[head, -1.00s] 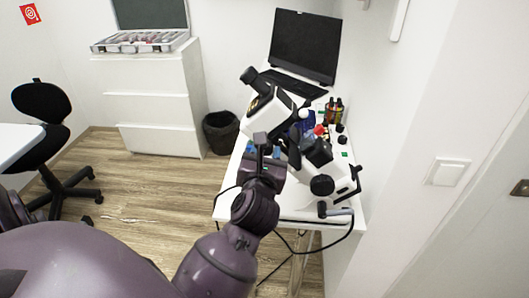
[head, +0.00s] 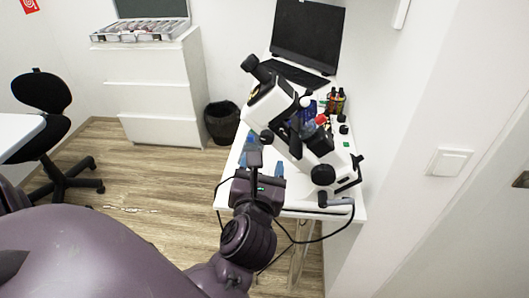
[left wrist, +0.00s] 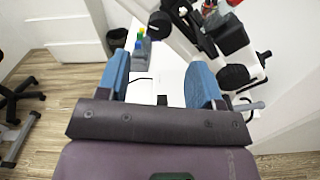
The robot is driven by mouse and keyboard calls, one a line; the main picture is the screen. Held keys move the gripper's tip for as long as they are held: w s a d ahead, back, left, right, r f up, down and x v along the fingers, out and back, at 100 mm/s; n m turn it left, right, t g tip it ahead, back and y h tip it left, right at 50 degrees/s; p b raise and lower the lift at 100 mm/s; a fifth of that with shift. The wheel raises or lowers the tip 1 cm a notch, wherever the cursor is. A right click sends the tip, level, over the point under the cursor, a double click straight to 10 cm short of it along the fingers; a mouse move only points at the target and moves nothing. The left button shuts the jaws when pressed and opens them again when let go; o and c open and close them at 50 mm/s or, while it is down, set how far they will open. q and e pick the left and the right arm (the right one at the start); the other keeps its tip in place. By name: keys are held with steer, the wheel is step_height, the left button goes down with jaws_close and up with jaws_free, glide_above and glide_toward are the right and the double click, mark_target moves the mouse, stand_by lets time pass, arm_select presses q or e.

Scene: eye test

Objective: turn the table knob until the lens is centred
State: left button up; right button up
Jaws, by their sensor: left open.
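A white and black microscope-like instrument (head: 290,118) stands on a white table (head: 228,197). It has a large round black knob (head: 322,174) low on its right side, which also shows in the left wrist view (left wrist: 234,77). I cannot tell which knob is the table knob, and I cannot make out the lens. My left gripper (head: 262,165) is over the table's near part, left of the large knob and apart from it. In the left wrist view its two blue fingers (left wrist: 158,83) are spread with nothing held between them. My right gripper is out of view.
A laptop (head: 308,35) stands at the table's back. Small bottles (head: 336,100) stand behind the instrument. A grey handle (head: 336,201) and a dark cable are at the near edge. A wall with a switch (head: 450,162) is close on the right.

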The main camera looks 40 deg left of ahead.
arm_select(q)
steer(key=shift+v, duration=1.4)
